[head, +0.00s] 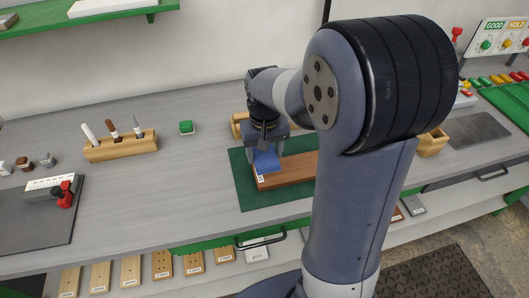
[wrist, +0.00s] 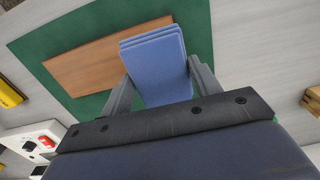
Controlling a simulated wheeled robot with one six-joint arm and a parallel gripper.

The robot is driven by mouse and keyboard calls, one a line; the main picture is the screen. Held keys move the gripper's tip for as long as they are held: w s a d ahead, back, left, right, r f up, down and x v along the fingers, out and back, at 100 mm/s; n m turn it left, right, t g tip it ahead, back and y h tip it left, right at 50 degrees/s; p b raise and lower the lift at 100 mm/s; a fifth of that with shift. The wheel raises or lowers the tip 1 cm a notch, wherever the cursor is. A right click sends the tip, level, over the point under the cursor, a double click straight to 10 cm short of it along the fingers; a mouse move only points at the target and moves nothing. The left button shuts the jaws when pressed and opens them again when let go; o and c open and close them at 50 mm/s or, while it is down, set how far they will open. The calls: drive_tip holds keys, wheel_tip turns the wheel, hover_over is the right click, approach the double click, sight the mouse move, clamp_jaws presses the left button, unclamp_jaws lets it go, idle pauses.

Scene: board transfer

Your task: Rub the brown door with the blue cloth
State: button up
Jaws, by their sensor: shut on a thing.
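The brown door (head: 292,173) is a flat wooden board lying on a green mat (head: 246,190) on the workbench. It also shows in the wrist view (wrist: 86,62), partly hidden by the cloth. The blue cloth (head: 266,159) is a folded blue pad, between the fingers of my gripper (head: 266,143). In the wrist view my gripper (wrist: 160,88) is shut on the blue cloth (wrist: 158,68). The cloth is over the left end of the door in the head view. I cannot tell whether it touches the door. My arm hides the door's right part in the head view.
A dark mat with a red-handled device (head: 64,194) lies far left. A wooden box (head: 432,143) stands right.

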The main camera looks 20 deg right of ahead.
drive_tip(key=shift+r+p, duration=0.65)
drive_tip(key=shift+r, duration=0.5)
